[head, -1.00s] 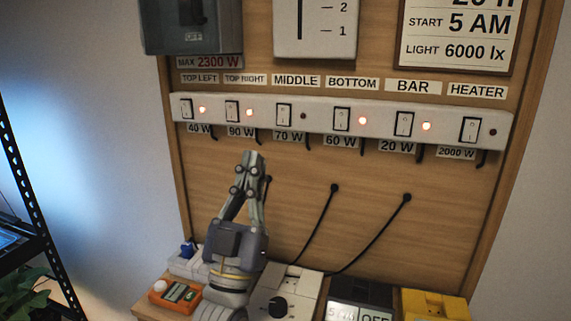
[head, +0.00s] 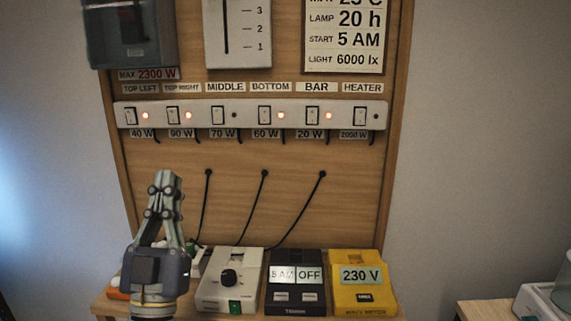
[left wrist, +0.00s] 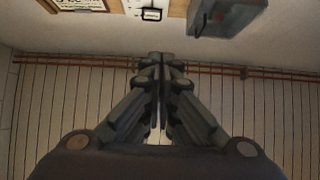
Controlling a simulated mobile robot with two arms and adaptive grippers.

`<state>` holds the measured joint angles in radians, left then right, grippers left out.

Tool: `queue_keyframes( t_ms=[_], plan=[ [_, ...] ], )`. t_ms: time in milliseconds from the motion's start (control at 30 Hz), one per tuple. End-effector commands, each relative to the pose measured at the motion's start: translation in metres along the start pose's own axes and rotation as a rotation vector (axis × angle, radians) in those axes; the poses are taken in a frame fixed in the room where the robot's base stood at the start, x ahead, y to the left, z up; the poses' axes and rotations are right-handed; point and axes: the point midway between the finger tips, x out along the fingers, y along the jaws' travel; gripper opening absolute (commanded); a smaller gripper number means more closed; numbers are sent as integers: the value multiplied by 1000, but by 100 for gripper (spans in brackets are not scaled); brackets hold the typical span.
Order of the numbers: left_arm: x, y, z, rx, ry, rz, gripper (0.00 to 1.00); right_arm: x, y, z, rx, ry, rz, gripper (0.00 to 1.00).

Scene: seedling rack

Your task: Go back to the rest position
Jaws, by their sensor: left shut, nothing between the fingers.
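My left gripper (head: 165,180) is upright in the head view, in front of the left part of the wooden panel and below the switch strip. Its fingers are together and hold nothing. In the left wrist view its fingertips (left wrist: 160,60) also meet, with nothing between them. My right gripper is in no view.
The white switch strip (head: 250,115) has a row of switches; the lights for top left, top right, bottom and bar glow red. On the shelf stand a white dial box (head: 229,290), a black timer (head: 295,290) and a yellow meter (head: 362,290). A grey box (head: 130,35) hangs at upper left.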

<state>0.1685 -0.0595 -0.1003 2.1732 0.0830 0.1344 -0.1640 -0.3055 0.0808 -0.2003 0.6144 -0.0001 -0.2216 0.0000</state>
Motion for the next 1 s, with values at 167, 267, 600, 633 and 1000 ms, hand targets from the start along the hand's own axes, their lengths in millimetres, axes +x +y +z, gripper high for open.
queue_keyframes(
  t_ms=[167,267,600,633,1000],
  plan=[
    [-13,3,23,1,-104,18,0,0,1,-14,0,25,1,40],
    [-23,4,39,1,-177,29,0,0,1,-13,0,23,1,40],
    [-91,11,112,4,-547,81,0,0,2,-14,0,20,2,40],
    [-102,12,120,4,-595,87,0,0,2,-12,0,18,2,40],
    [-341,7,185,20,-1449,149,0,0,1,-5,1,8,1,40]
  ],
)
